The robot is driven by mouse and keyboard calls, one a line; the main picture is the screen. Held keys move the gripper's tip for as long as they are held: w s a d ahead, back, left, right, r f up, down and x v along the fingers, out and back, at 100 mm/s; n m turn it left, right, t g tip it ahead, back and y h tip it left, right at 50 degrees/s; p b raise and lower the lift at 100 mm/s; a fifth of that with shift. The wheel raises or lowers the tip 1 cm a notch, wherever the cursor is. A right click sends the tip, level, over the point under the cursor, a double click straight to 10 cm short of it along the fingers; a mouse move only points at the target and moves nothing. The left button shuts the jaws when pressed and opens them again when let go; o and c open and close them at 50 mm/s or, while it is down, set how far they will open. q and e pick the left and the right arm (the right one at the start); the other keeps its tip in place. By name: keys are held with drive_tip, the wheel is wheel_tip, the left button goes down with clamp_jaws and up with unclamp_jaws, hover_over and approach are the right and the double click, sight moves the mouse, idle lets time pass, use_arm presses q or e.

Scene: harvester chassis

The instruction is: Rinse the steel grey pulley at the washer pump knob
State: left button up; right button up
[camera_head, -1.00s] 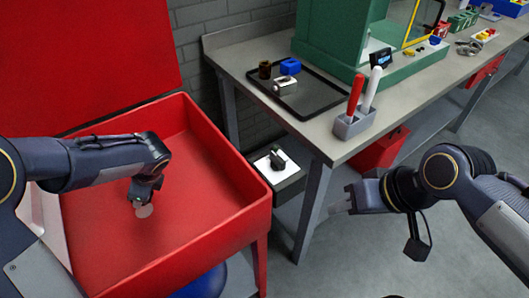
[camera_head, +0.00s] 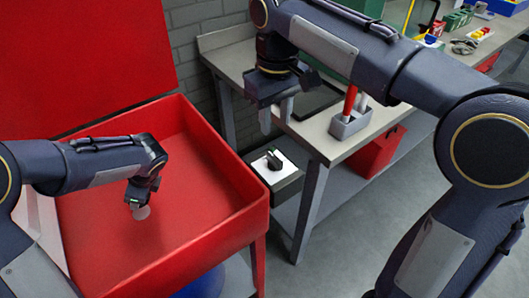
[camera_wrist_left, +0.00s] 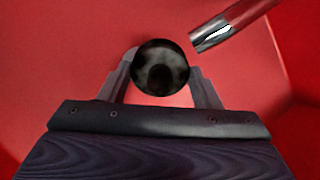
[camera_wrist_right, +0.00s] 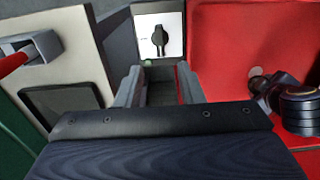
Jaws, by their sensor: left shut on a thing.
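The steel grey pulley (camera_wrist_left: 160,68) is a round, dark, shiny disc between my left gripper's fingers in the left wrist view. A metal spout (camera_wrist_left: 232,27) ends close beside the pulley. The washer pump knob (camera_head: 274,160) is black on a white plate, on a dark box right of the basin. My right gripper (camera_head: 275,113) is open and empty above and apart from the knob, which also shows ahead of its fingers (camera_wrist_right: 160,40).
The grey workbench (camera_head: 330,140) stands right of the knob box. A grey holder (camera_head: 350,124) with a red-handled tool and a dark tray (camera_head: 318,98) are on it, partly behind my right arm. A red box (camera_head: 378,152) sits below. The raised red lid (camera_head: 85,60) stands behind the basin.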

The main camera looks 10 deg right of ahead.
sight(274, 157)
wheel_tip(274, 157, down, 11)
drive_tip(key=shift+r, duration=0.15)
drive_tip(key=shift+c, duration=0.3)
clamp_jaws()
